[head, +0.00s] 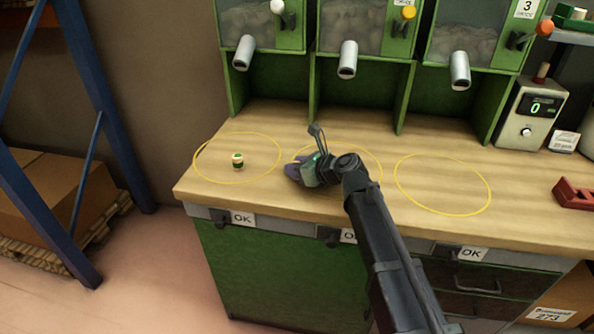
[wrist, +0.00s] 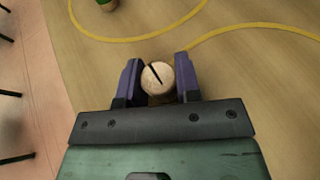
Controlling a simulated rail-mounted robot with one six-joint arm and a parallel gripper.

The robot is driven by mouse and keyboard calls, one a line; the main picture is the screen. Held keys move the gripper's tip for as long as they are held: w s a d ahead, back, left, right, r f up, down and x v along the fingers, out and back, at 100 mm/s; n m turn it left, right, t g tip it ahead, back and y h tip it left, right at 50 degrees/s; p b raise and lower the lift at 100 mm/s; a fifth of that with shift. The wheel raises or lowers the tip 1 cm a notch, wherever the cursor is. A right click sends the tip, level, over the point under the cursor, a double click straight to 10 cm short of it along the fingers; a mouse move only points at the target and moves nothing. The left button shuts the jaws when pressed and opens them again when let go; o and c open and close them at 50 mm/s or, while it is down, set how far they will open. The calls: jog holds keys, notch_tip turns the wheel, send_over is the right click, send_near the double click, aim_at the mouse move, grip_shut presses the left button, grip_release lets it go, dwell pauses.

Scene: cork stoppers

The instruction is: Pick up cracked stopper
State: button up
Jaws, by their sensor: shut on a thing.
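In the wrist view the cracked stopper (wrist: 158,77) is a pale round cork with a dark crack across its top. It sits between the two purple fingers of my gripper (wrist: 157,80), which is shut on it. In the head view my gripper (head: 296,174) is low over the bench near the middle yellow circle, and the cracked stopper is hidden there. I cannot tell whether the stopper touches the bench.
The right yellow circle (head: 440,210) is empty. Three metal spouts hang from green bins behind. A counter box (head: 529,115) and a red holder (head: 574,196) are at the right.

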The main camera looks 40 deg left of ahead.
notch_tip(320, 180, up, 20)
jog(key=p, duration=2)
